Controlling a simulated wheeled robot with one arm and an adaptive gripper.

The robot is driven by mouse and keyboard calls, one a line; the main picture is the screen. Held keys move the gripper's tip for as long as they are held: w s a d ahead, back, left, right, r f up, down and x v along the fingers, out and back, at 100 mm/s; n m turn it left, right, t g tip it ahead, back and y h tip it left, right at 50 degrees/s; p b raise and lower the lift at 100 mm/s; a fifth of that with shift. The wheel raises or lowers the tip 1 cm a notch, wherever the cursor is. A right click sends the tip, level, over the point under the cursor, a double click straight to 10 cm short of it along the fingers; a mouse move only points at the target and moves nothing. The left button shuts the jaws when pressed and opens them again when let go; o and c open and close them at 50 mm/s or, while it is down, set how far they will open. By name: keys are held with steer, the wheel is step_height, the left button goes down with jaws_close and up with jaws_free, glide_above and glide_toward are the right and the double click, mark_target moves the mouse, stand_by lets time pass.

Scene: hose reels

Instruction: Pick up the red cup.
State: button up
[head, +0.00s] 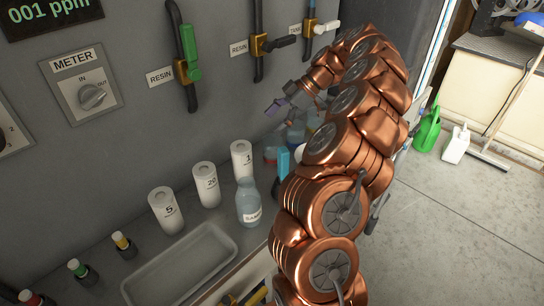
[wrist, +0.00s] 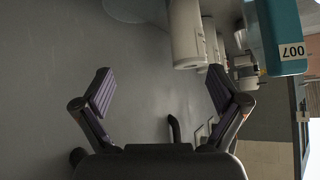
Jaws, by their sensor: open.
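I cannot make out a red cup for certain in either view. My gripper (head: 280,104) is up near the wall, above and in front of those bottles. In the wrist view my gripper (wrist: 160,88) has its two dark fingers wide apart, with only grey surface between them.
White numbered cylinders (head: 207,184), a clear bottle (head: 249,203) and an empty tray (head: 185,265) stand on the counter. A teal box (wrist: 276,36) marked 007 shows in the wrist view. Valve handles (head: 190,55) stick out from the wall. Open floor (head: 455,235) lies right.

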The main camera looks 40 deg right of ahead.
steer(key=t, duration=0.1)
glide_toward(272, 143)
steer(key=s+a+r, duration=0.1)
steer(key=a, duration=0.2)
steer(key=shift+s+p+x, duration=0.2)
steer(key=shift+p+x, duration=0.3)
steer(key=shift+x, duration=3.35)
steer(key=c, duration=1.3)
